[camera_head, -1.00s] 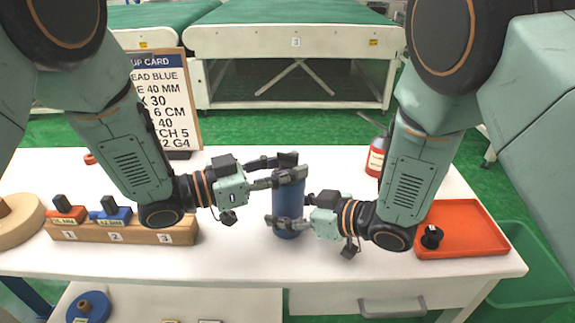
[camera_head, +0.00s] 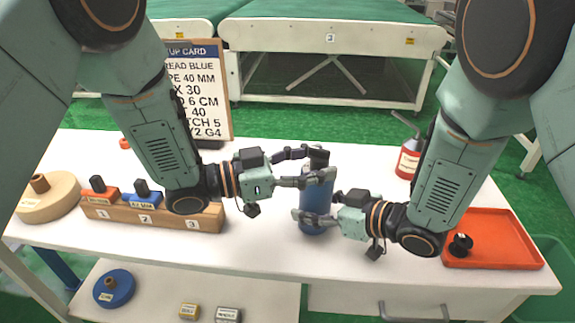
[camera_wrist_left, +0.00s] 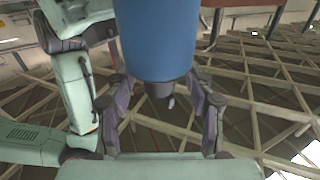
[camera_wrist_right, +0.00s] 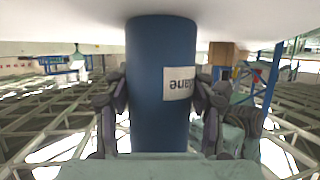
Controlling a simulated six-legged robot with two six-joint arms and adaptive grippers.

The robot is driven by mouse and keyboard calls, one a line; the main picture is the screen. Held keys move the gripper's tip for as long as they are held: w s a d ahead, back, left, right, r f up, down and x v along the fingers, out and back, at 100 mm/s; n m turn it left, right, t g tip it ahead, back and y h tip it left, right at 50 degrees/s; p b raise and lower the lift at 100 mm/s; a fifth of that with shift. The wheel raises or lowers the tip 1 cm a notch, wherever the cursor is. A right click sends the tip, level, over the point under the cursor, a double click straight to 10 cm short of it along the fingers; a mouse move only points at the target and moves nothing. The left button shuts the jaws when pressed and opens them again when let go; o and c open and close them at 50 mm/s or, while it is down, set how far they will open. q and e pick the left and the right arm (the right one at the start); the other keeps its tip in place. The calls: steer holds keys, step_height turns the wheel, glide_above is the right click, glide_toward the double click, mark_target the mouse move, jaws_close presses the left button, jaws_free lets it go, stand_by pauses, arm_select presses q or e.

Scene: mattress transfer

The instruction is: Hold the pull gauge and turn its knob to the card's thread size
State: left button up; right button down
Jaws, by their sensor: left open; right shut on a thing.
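The pull gauge is a blue upright cylinder (camera_head: 317,197) with a dark knob (camera_head: 319,157) on top. My right gripper (camera_head: 316,219) is shut around its lower part, close over the white table. In the right wrist view the blue body (camera_wrist_right: 160,120) fills the space between the fingers and bears a white label (camera_wrist_right: 179,84) with upside-down letters. My left gripper (camera_head: 312,166) is open, its fingers around or beside the knob. In the left wrist view the dark knob (camera_wrist_left: 160,89) shows below the blue body, between spread fingers. The card (camera_head: 206,95) reads partly "READ BLUE"; my left arm hides some lines.
A wooden block (camera_head: 165,216) with numbered places holds red and blue pieces at left, beside a round wooden disc (camera_head: 62,204). An orange tray (camera_head: 500,225) with a black part and a red bottle (camera_head: 408,160) are at right. A lower shelf (camera_head: 258,300) holds small items.

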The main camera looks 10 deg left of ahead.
arm_select(q)
steer(key=v, duration=1.1)
arm_select(e)
steer(key=shift+r, duration=0.1)
arm_select(q)
steer(key=shift+a+f, duration=0.1)
arm_select(e)
steer(key=shift+c, duration=1.9)
jaws_free()
steer(key=v, duration=1)
steer(key=shift+s+d+r, duration=0.1)
steer(key=shift+d, duration=0.1)
steer(key=shift+s+d+r, duration=0.25)
steer(key=shift+s+d, duration=0.2)
steer(key=shift+d, duration=0.05)
steer(key=shift+f, duration=0.1)
